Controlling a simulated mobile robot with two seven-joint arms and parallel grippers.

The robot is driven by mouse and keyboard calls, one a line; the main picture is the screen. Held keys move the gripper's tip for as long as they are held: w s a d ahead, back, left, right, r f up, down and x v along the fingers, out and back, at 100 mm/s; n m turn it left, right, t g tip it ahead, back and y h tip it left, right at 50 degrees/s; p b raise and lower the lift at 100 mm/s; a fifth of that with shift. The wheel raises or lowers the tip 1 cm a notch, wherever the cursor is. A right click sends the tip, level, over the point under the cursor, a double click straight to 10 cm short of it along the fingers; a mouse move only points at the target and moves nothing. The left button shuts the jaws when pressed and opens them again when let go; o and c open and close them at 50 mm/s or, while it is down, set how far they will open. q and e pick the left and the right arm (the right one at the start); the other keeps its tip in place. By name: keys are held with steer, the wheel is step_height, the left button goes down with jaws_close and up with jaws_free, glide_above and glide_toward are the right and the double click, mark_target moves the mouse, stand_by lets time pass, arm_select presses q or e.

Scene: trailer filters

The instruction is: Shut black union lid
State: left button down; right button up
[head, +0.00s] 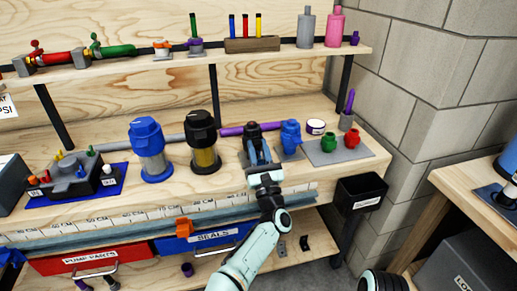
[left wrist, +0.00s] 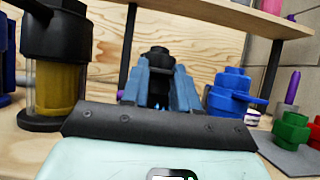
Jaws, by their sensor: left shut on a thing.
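The black union stands on the workbench, its black top (head: 253,130) showing between the fingers of my left gripper (head: 258,150). In the left wrist view the black lid (left wrist: 157,58) rises between the two blue fingers (left wrist: 158,85). My left gripper is shut on this lid. Its lower body is mostly hidden by the fingers and the gripper's dark front plate, so I cannot tell how the lid sits on it. My right gripper is not in view.
A black-topped filter housing with a yellow core (head: 204,145) stands just left, with a blue-topped housing (head: 150,150) beyond. A blue union (head: 290,136) stands close on the right. A shelf (head: 190,58) runs above.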

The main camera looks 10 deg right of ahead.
arm_select(q)
steer(key=shift+w+f, duration=0.2)
steer(key=shift+f, duration=0.6)
steer(key=c, duration=0.8)
jaws_free()
steer(key=shift+c, duration=0.2)
steer(key=shift+r, duration=0.2)
steer(key=shift+s+r, duration=0.1)
steer(key=v, duration=1.3)
steer(key=shift+s, duration=0.2)
steer(key=shift+a, duration=0.1)
